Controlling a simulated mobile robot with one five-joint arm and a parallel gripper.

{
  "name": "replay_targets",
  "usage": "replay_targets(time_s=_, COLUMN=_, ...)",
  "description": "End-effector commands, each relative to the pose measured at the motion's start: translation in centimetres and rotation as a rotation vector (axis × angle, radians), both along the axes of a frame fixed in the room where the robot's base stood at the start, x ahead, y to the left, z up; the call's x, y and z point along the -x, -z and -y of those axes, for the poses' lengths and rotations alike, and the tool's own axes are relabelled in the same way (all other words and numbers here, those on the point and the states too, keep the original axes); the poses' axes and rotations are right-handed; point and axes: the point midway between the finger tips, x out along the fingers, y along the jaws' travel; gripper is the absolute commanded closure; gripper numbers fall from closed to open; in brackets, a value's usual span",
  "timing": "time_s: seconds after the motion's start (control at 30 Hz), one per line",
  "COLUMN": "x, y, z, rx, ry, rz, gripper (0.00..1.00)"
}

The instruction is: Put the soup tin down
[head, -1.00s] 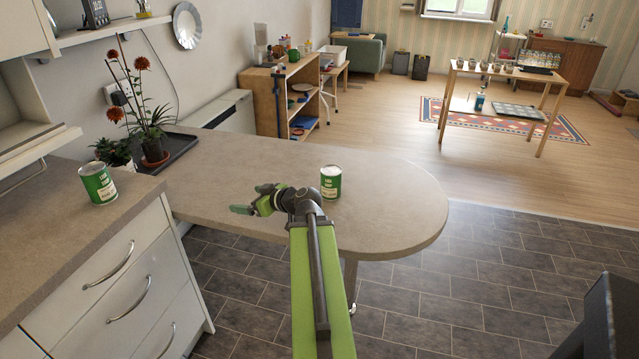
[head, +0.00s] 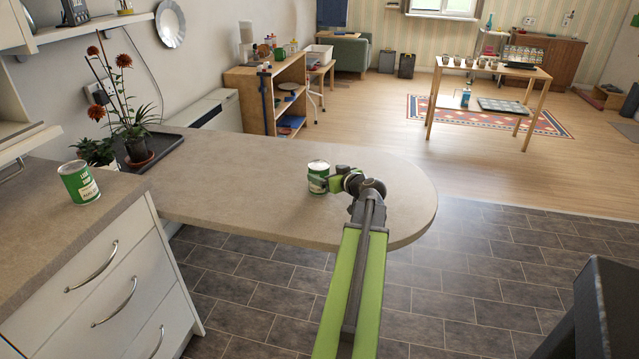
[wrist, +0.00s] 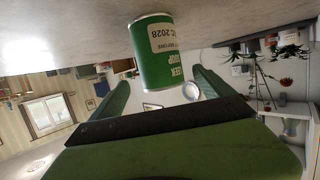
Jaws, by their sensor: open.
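A green and white soup tin (head: 318,172) stands upright on the rounded part of the beige counter (head: 235,170). In the wrist view, which is upside down, the tin (wrist: 158,60) shows its label and stands on the counter surface. My gripper (head: 326,184) is low at the tin's right side, and part of it covers the tin's lower front. In the wrist view its two green fingers (wrist: 162,78) are open, one to each side of the tin. I cannot tell whether either finger touches it. A second, similar green tin (head: 79,184) stands on the left counter.
Potted plants (head: 136,150) stand at the counter's back left, the flowering one on a dark tray (head: 165,150). The counter between them and the tin is clear. A wooden shelf unit (head: 268,98) stands beyond. Drawers (head: 110,280) lie at the left front.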

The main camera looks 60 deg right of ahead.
Motion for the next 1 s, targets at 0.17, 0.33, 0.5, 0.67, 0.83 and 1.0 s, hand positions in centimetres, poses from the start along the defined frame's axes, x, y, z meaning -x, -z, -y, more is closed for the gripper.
replay_targets(time_s=0.17, x=-2.5, y=1.0, z=1.3, rx=0.000, ry=-0.001, rz=0.000, gripper=0.09)
replay_targets(time_s=0.33, x=-2.7, y=1.0, z=1.4, rx=0.000, ry=0.001, rz=0.000, gripper=0.09)
replay_targets(time_s=0.5, x=-4.0, y=1.7, z=2.1, rx=0.000, ry=0.000, rz=-0.001, gripper=0.09)
replay_targets(time_s=0.67, x=-6.5, y=2.7, z=3.4, rx=0.000, ry=0.000, rz=0.000, gripper=0.09)
replay_targets(time_s=0.83, x=-7.1, y=2.6, z=3.5, rx=-0.001, ry=0.001, rz=0.000, gripper=0.09)
replay_targets(time_s=1.0, x=-7.1, y=2.6, z=3.5, rx=-0.001, ry=0.001, rz=0.000, gripper=0.18)
